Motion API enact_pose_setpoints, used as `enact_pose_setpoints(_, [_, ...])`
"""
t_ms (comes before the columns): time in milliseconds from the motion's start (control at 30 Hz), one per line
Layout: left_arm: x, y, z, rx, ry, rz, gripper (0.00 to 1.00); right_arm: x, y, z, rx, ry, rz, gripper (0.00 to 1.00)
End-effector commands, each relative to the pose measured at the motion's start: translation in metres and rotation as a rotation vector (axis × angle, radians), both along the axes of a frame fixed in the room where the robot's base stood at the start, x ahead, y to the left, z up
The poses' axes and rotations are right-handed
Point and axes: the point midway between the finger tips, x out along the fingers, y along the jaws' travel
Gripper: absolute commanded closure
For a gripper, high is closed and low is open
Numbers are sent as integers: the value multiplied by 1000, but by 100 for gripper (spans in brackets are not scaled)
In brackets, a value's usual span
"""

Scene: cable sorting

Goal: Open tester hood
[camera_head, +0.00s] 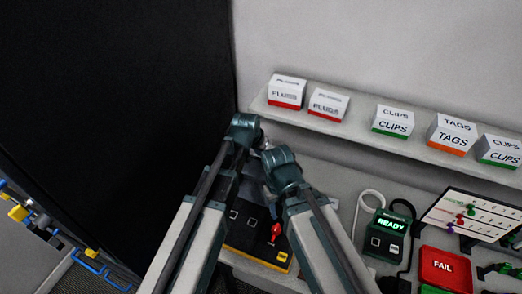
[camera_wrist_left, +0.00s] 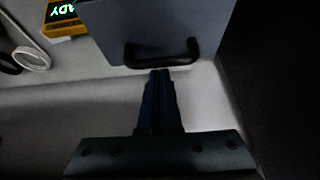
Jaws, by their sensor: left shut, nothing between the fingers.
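The tester hood (camera_wrist_left: 155,22) shows in the left wrist view as a blue-grey box-like cover with a black bar handle (camera_wrist_left: 162,54) on its near edge. My left gripper (camera_wrist_left: 160,73) is shut and empty, its fingertips right by the middle of the handle; I cannot tell whether they touch it. In the head view my two arms cover most of the hood area, and neither gripper's fingers can be made out. A dark control panel (camera_head: 245,226) with a red knob (camera_head: 276,232) and a yellow edge shows partly behind my arms.
A READY box (camera_head: 387,231) and a red FAIL box (camera_head: 444,268) stand to the right, with a white cable loop (camera_head: 359,208) beside them. A shelf (camera_head: 355,137) with labelled boxes runs along the back wall. A black panel (camera_head: 120,120) fills the left.

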Motion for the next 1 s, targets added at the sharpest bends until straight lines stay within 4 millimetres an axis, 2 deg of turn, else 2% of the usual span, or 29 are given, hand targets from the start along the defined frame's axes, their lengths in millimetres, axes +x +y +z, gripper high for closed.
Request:
enact_pose_setpoints(167, [-3,1,0,-3,-8,0,100,0,0,0,0,0,0,50])
enact_pose_setpoints(400, [-35,14,11,-39,-96,0,100,0,0,1,0,0,0,50])
enact_pose_setpoints(500, [-42,17,14,-40,-95,0,100,0,0,3,0,0,0,50])
enact_pose_setpoints(1000, [-33,15,15,-38,-94,0,100,0,0,4,0,0,-1,50])
